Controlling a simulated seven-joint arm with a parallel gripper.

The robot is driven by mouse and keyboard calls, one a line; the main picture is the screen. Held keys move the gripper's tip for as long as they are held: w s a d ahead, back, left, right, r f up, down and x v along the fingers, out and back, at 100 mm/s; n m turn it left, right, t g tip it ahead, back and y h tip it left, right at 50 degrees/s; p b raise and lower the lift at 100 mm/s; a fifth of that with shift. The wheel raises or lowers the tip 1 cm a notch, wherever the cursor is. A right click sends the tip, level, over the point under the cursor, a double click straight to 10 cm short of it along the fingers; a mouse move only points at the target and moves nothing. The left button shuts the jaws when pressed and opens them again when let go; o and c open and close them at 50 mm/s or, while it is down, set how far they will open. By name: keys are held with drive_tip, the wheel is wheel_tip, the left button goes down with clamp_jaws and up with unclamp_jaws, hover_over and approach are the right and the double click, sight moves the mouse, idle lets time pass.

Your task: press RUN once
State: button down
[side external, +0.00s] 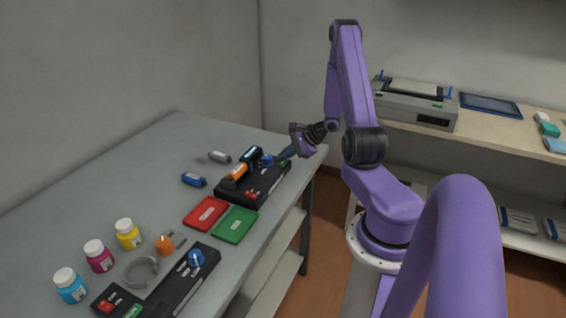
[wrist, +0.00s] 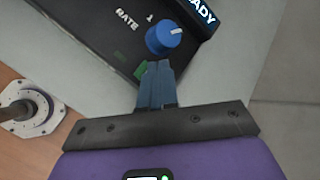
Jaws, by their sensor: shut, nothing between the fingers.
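The black machine (side external: 262,192) stands near the right end of the grey table. In the wrist view its panel (wrist: 95,25) shows a blue knob (wrist: 160,38) marked RATE, pointing near 1, and a display (wrist: 205,14) with part of the word READY. A green button (wrist: 140,70) sits beside the knob, partly hidden by my fingers; no RUN label is readable. My gripper (wrist: 158,66) is shut and empty, its tips over or beside the green button. I cannot tell whether they touch it. In the side view my gripper (side external: 287,154) is at the machine's right end.
Orange (side external: 237,172) and dark (side external: 251,156) cartridges lie on the machine. A red tray (side external: 206,213) and a green tray (side external: 235,225) lie in front. A second black device (side external: 178,287), several bottles and loose cartridges (side external: 194,180) occupy the table. The back left table is clear.

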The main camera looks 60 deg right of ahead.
sight(286, 163)
drive_tip(key=shift+f, duration=0.2)
drive_tip(key=shift+r, duration=0.1)
idle(0.4)
drive_tip(key=shift+r, duration=0.75)
drive_tip(key=shift+r, duration=2.5)
